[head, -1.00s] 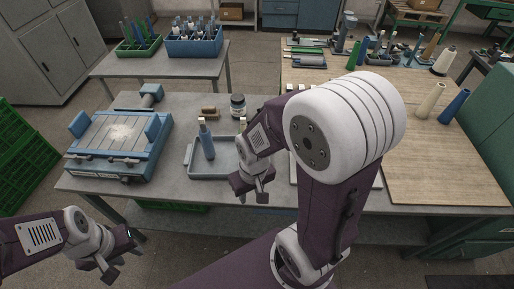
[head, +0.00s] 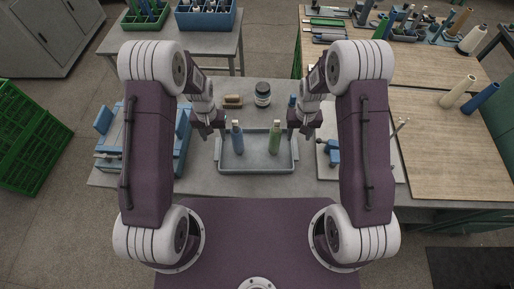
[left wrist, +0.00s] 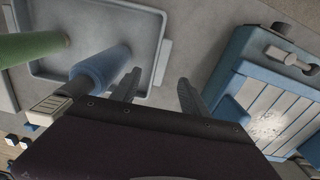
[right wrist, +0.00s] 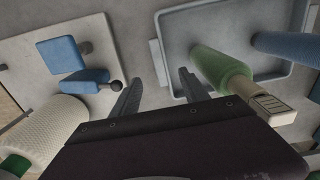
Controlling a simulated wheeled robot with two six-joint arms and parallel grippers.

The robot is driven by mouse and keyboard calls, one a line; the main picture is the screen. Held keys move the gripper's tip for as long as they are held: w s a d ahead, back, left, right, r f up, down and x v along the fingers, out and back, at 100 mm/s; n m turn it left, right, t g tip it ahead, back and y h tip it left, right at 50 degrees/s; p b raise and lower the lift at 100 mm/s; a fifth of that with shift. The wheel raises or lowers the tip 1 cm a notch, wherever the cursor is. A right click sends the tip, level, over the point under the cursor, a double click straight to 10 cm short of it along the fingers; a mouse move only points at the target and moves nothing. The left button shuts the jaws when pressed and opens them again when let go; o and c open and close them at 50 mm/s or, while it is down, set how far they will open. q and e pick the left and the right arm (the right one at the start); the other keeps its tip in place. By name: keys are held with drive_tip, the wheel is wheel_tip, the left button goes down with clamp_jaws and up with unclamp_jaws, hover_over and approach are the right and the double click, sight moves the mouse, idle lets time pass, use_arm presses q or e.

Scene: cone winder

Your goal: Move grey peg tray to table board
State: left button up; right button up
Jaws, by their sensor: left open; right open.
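The grey peg tray (head: 257,172) sits on the grey table in front of me, holding an upright blue peg (head: 238,142) and an upright green peg (head: 275,139). A small tab sticks out at each end. My left gripper (head: 220,134) is open and empty at the tray's left end; the left wrist view shows the tray (left wrist: 105,22) just beyond its fingers (left wrist: 158,90). My right gripper (head: 291,133) is open and empty at the right end, with the tray (right wrist: 268,25) just beyond its fingers (right wrist: 158,90). A pale board (head: 385,172) with blue parts lies right of the tray.
A blue clamp-like fixture (head: 108,140) stands left of the tray. A dark jar (head: 263,94) and a brown block (head: 232,101) lie behind it. The wooden tabletop (head: 430,150) at right has clear room, with a cream cone (head: 458,91) and blue cone (head: 482,98) standing on it.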

sight(218, 148)
use_arm(q)
wheel_tip(218, 148, down, 9)
drive_tip(key=shift+w+f, duration=0.1)
drive_tip(key=shift+w, duration=0.05)
use_arm(e)
wheel_tip(218, 148, down, 9)
drive_tip(key=shift+w+f, duration=0.1)
drive_tip(key=shift+w, duration=0.05)
use_arm(q)
clamp_jaws()
use_arm(e)
clamp_jaws()
idle(1.0)
